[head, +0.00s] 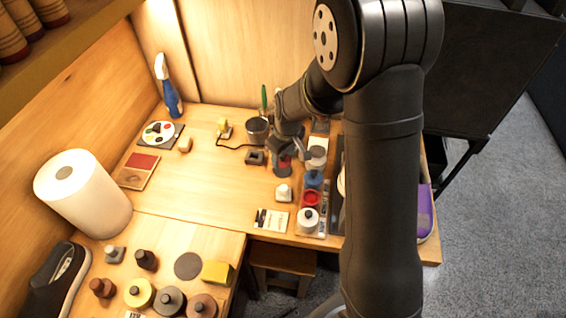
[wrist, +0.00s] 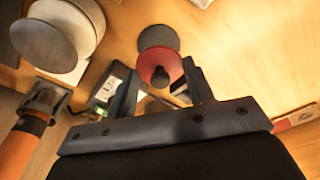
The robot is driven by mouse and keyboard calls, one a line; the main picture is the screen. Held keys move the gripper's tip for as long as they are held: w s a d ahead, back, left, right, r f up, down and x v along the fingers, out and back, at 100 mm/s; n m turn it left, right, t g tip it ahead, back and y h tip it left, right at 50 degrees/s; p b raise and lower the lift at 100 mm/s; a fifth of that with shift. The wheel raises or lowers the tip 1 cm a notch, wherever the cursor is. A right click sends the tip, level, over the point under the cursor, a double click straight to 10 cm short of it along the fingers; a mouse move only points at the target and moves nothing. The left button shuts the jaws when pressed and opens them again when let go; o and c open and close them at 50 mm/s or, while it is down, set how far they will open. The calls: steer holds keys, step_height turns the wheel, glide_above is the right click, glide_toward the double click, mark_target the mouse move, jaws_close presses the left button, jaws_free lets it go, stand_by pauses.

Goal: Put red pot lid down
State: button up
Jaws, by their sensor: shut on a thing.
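The red pot lid (wrist: 158,62) has a dark knob, which sits between the fingers of my gripper (wrist: 161,70). In the head view my gripper (head: 284,153) is at the back of the table, shut on the lid (head: 285,162). A dark round disc (wrist: 165,37) is right behind the lid in the wrist view; the disc (head: 282,171) also shows under the lid in the head view. I cannot tell whether lid and disc touch. An open pot with red contents (head: 311,199) stands in the row to the right, in front of the blue-lidded pot (head: 313,179).
A white-lidded pot (head: 308,218) and a grey-lidded pot (head: 316,157) stand in the same row. The table's middle left (head: 190,190) is clear.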

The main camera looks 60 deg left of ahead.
mark_target(284, 159)
steer(key=shift+f, duration=1.95)
steer(key=shift+f, duration=0.15)
steer(key=o, duration=0.9)
steer(key=shift+o, duration=0.2)
step_height(284, 159, up, 12)
steer(key=d, duration=0.1)
steer(key=shift+w+d, duration=0.15)
steer(key=shift+d, duration=0.05)
